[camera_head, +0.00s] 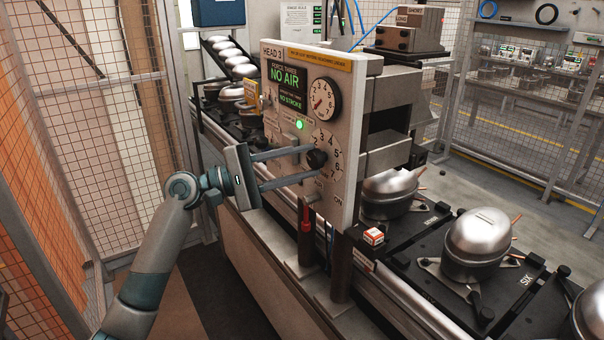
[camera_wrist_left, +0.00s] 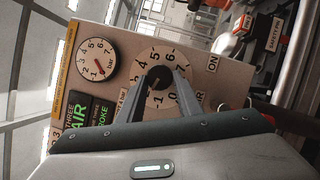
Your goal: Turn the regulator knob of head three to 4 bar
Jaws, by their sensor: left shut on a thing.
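The HEAD 3 panel (camera_head: 350,75) stands upright in the middle of the head view. Its dark regulator knob (camera_head: 317,158) sits at the centre of a pale numbered dial (camera_head: 334,150); the wrist view shows the knob (camera_wrist_left: 160,78) too. My left gripper (camera_head: 314,161) reaches in from the left, its two long fingers shut on the knob, one on each side. The fingers hide part of the dial, and I cannot read the knob's setting. The round gauge (camera_head: 323,98) above has a red needle near the low numbers. My right gripper is not in view.
The green display (camera_head: 286,85) reads NO AIR and NO STROKE. A green lamp (camera_head: 299,125) is lit below it. A red-handled part (camera_head: 306,215) hangs under the panel. Silver compressors (camera_head: 478,240) stand on black pallets at right. Mesh fencing (camera_head: 85,130) is at left.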

